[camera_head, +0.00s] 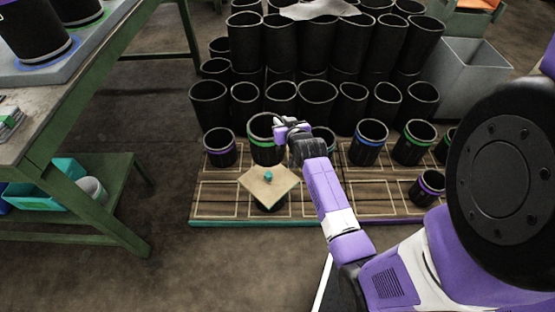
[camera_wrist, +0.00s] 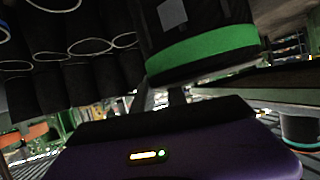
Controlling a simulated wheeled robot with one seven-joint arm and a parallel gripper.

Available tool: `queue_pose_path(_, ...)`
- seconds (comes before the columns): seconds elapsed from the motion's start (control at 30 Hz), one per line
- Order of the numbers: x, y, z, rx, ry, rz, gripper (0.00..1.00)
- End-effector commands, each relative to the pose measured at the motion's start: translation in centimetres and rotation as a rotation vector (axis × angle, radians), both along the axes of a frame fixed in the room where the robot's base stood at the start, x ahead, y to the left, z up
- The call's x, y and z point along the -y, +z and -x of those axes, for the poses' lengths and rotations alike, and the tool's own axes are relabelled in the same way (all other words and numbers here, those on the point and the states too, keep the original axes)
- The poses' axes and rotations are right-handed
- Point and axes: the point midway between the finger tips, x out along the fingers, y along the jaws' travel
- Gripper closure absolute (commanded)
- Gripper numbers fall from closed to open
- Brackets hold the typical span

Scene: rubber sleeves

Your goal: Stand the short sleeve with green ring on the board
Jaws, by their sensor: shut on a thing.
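A black sleeve with a green ring (camera_head: 266,153) is upright at the left-middle of the wooden board (camera_head: 345,207). My gripper (camera_head: 281,130) is at its right upper side, shut on it; the fingers are small here. In the wrist view the sleeve's green ring (camera_wrist: 205,50) fills the top right, with the fingers (camera_wrist: 162,99) at its lower edge. Whether its base touches the board is hidden. Another green-ringed sleeve (camera_head: 413,142) stands at right on the board, and one (camera_head: 326,138) is partly hidden behind my gripper.
A tan square plate (camera_head: 258,186) with a small teal knob (camera_head: 268,176) covers a dark sleeve in front. Purple-ringed (camera_head: 220,149) and blue-ringed (camera_head: 369,142) sleeves stand on the board. Stacked plain sleeves (camera_head: 313,105) rise behind. A workbench (camera_head: 60,117) is at left.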

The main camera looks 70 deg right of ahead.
Motion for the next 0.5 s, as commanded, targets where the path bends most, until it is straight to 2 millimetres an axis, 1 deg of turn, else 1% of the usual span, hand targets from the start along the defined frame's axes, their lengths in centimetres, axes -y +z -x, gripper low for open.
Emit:
queue_pose_path(0.03, 0.1, -1.5, 0.1, 0.003, -0.003, 0.002, 1.00)
queue_pose_path(0.3, 0.1, -7.6, 0.0, 0.004, -0.002, 0.002, 1.00)
queue_pose_path(0.4, 0.2, -9.4, 0.0, 0.003, -0.002, 0.004, 1.00)
queue_pose_path(0.5, 0.1, -10.6, -0.1, 0.004, 0.000, 0.005, 1.00)
